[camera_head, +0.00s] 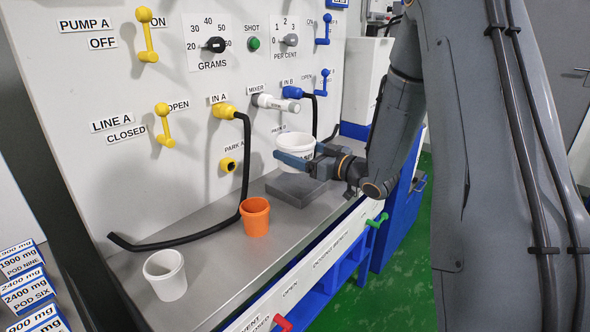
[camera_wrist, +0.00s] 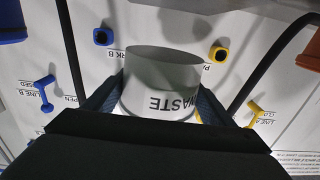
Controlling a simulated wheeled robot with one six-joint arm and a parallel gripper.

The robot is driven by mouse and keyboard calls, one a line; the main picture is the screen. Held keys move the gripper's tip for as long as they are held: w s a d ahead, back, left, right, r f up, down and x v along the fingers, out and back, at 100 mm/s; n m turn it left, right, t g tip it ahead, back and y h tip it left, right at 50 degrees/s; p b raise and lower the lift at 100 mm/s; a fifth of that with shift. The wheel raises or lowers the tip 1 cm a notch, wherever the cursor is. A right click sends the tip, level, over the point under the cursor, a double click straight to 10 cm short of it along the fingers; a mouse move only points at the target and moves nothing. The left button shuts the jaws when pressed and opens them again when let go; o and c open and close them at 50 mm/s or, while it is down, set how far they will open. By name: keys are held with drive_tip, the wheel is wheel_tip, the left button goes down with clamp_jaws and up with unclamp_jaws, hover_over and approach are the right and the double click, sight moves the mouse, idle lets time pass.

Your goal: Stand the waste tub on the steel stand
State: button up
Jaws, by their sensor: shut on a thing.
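The waste tub (camera_head: 294,142) is a white tub with dark lettering. In the wrist view the waste tub (camera_wrist: 165,75) shows the word WASTE upside down. My gripper (camera_head: 297,160) is shut on it, with one finger on each side of its wall in the wrist view. The steel stand (camera_head: 290,194) is a low grey block on the bench beneath the tub and gripper. The tub looks upright over the stand's back part. The gripper hides part of its base, so I cannot tell whether it touches the stand.
An orange cup (camera_head: 255,217) and a white cup (camera_head: 165,276) stand on the metal bench (camera_head: 215,265) to the left. A black hose (camera_head: 180,241) runs down from the yellow IN A fitting (camera_head: 224,112) and along the bench. The upright panel (camera_head: 110,200) closes the back.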

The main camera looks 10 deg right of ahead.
drive_tip(key=shift+f, duration=2.7)
drive_tip(key=shift+f, duration=0.1)
drive_tip(key=o, duration=1.1)
drive_tip(key=shift+s+d, duration=0.1)
drive_tip(key=v, duration=1.1)
drive_tip(key=shift+s+d+b, duration=0.2)
drive_tip(key=shift+s+b, duration=0.1)
drive_tip(key=shift+s, duration=0.05)
